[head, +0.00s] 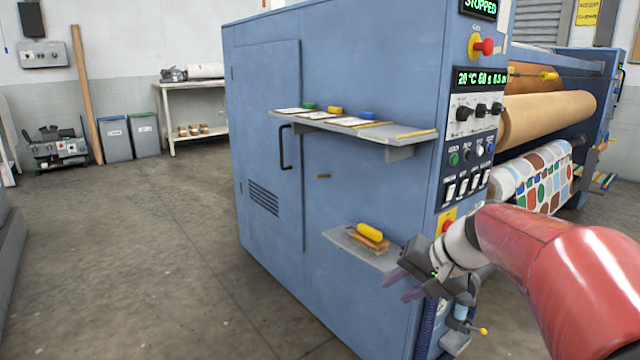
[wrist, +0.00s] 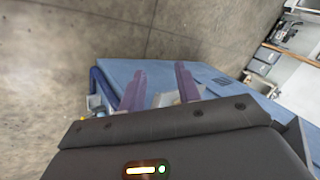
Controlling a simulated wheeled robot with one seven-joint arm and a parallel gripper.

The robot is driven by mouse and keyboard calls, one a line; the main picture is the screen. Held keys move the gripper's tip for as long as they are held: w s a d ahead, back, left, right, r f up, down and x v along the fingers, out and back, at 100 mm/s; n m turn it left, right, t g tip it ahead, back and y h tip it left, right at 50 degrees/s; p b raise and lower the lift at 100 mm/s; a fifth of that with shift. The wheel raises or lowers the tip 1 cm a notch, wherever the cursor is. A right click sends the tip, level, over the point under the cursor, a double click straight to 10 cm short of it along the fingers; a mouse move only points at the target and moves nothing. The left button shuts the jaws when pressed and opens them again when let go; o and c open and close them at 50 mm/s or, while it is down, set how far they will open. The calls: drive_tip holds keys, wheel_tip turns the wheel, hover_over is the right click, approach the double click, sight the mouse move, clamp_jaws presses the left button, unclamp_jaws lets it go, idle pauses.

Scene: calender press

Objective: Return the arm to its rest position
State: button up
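My red arm reaches in from the right of the head view. My gripper (head: 400,285) is in front of the lower shelf (head: 345,240) of the blue press cabinet (head: 270,130). In the wrist view its two purple fingers (wrist: 158,85) stand apart with nothing between them. On the lower shelf, a brush with a yellow handle (head: 369,232) lies just behind and above the gripper in the picture. Whether the gripper touches the shelf cannot be told.
An upper shelf (head: 350,125) with cards and small coloured items juts from the cabinet. The control panel (head: 470,150) reads STOPPED. Rollers (head: 545,115) and a patterned roll (head: 530,180) are at right. Open concrete floor (head: 140,240) lies at left; bins (head: 115,140) stand far back.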

drive_tip(key=s+f+n+h+p, duration=0.2)
drive_tip(key=s+n+h, duration=0.2)
drive_tip(key=s, duration=1.7)
drive_tip(key=shift+s+t+h, duration=0.35)
drive_tip(key=shift+t+h, duration=0.05)
drive_tip(key=shift+h, duration=0.4)
drive_tip(key=shift+d, duration=0.1)
drive_tip(key=shift+c, duration=0.4)
